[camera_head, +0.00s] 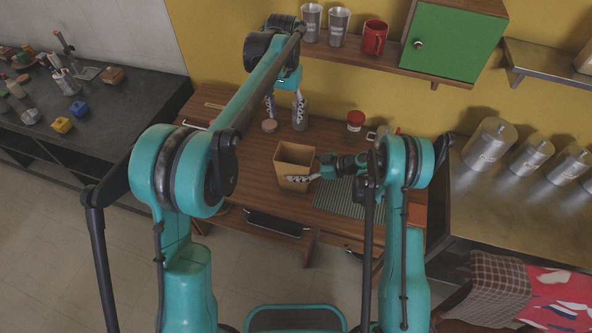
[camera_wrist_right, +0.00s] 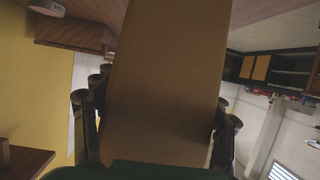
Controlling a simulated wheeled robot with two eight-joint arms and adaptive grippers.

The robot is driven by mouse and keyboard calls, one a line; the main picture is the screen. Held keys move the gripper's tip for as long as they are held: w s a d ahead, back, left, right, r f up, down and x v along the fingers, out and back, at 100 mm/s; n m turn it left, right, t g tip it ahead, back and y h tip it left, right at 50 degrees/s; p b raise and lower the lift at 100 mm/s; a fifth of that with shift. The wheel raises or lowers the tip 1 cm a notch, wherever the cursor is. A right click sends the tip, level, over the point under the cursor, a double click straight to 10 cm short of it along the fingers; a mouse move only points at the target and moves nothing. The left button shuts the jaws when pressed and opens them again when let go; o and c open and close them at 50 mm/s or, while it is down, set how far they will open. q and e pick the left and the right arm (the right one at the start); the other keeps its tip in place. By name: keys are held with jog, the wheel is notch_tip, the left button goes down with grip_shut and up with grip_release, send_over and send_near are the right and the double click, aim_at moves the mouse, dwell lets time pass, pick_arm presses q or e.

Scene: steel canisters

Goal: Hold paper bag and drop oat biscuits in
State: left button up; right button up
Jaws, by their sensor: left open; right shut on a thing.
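The brown paper bag (camera_head: 292,160) stands open-topped on the wooden table, near its middle. My right gripper (camera_head: 301,178) is shut on the bag from the right, low on its side. In the right wrist view the bag (camera_wrist_right: 165,80) fills the middle, with the fingers of my right gripper (camera_wrist_right: 158,125) on both sides of it. My left gripper (camera_head: 285,107) is open, fingers pointing down, behind the bag near a clear jar (camera_head: 301,121). The right finger overlaps the jar; I cannot tell whether they touch. I cannot make out any oat biscuits.
A round tan lid or disc (camera_head: 269,126) lies left of the jar. A red-lidded jar (camera_head: 355,120) stands to the right, near a mug. A ribbed grey mat (camera_head: 340,198) lies right of the bag. A shelf (camera_head: 395,68) with cups and a green cabinet (camera_head: 455,45) hangs behind.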

jog(key=o, duration=1.2)
jog(key=v, duration=1.2)
jog(key=shift+r, duration=0.1)
